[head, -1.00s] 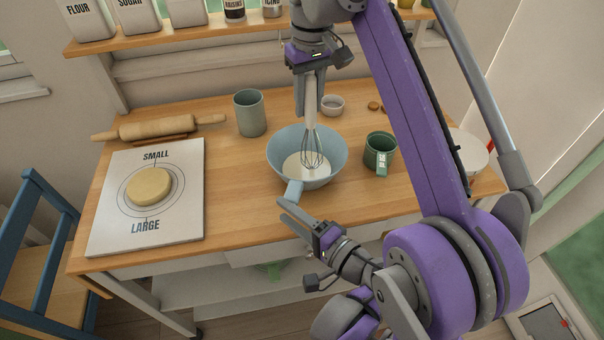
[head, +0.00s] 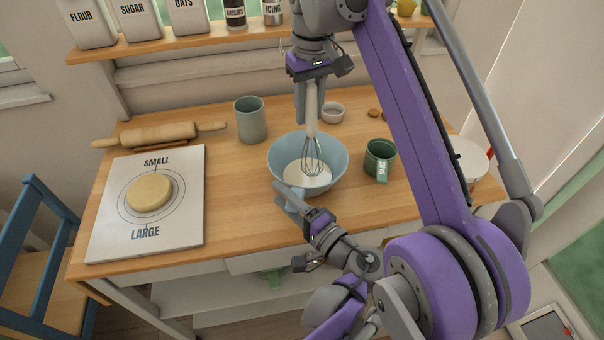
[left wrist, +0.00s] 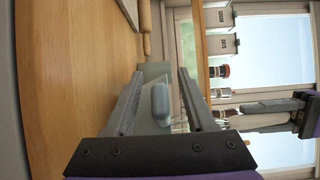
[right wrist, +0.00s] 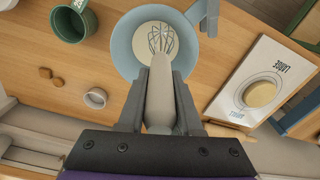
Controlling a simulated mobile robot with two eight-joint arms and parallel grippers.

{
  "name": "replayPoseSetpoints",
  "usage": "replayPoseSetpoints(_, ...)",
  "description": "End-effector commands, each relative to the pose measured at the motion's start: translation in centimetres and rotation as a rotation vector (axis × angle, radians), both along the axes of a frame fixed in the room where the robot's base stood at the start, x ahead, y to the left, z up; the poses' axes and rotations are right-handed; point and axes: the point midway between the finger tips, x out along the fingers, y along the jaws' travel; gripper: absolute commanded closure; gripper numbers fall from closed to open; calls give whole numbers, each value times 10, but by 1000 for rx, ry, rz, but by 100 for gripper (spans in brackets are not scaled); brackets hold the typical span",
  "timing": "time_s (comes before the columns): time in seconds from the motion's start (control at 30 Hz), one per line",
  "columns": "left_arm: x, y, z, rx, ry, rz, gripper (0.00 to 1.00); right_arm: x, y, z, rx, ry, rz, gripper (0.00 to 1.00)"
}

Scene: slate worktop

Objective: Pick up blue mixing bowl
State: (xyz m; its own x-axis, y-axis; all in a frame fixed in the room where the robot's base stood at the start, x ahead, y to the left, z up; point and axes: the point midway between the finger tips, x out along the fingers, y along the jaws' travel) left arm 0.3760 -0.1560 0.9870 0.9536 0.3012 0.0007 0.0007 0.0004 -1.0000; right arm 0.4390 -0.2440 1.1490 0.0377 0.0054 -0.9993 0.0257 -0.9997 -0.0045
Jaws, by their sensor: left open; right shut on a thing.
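The blue mixing bowl (head: 337,165) stands on the wooden worktop with white batter inside; it also shows in the right wrist view (right wrist: 122,48). Its handle (left wrist: 160,101) points toward the front. My left gripper (head: 282,194) is open, with its fingers on either side of the handle; whether they touch it I cannot tell. The whisk's wires (head: 313,158) reach down into the bowl, at or just above the batter.
A green mug (head: 380,160) stands close right of the bowl, and a small white ramekin (head: 333,113) behind it. A grey-green canister (head: 251,121) and rolling pin (head: 160,135) are back left. A white board (head: 105,220) with round dough (head: 149,192) lies left.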

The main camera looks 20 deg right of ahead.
Motion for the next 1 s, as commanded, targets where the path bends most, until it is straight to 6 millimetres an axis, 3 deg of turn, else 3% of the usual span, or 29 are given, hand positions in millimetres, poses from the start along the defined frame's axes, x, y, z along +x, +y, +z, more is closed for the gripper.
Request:
replayPoseSetpoints(0.2, 27, 9, 1, 0, 0, 2, 45, 0, 0, 4, 0, -1, 0, 100)
replayPoseSetpoints(0.47, 30, 10, 1, -1, 0, 1, 45, 0, 0, 4, 0, -1, 0, 100)
replayPoseSetpoints(0.77, 30, 10, 1, 0, 0, 1, 97, 0, 0, 4, 0, -1, 0, 100)
replayPoseSetpoints(1.0, 29, 10, 1, 0, 0, 1, 100, 0, 0, 4, 0, -1, 0, 100)
